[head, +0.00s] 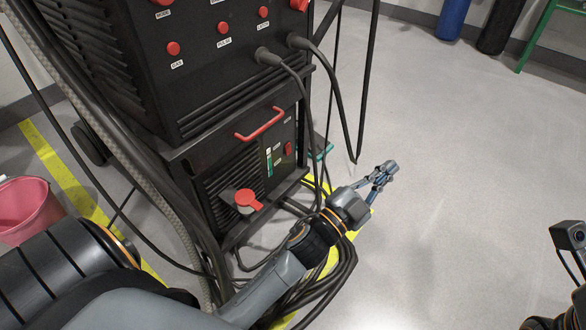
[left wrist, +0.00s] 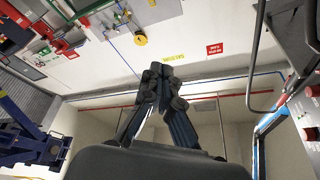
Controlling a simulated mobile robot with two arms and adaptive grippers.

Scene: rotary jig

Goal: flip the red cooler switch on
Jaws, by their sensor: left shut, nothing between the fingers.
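The red cooler switch (head: 288,148) is a small red rocker on the right part of the lower black unit's front panel (head: 228,182), in the head view. Its on or off position is too small to tell. My left gripper (head: 389,169) is to the right of the panel, over the floor, clear of the switch. Its fingers are together and empty. In the left wrist view the closed fingertips (left wrist: 164,72) meet in the middle with nothing between them. My right gripper's fingers do not show; only part of my right arm is at the right edge.
A red handle (head: 260,124) and a red cap (head: 247,200) stick out of the lower unit. Dark cables (head: 358,110) hang from the upper cabinet (head: 215,60) and lie coiled below. A pink bucket (head: 22,208) stands left. The floor at right is clear.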

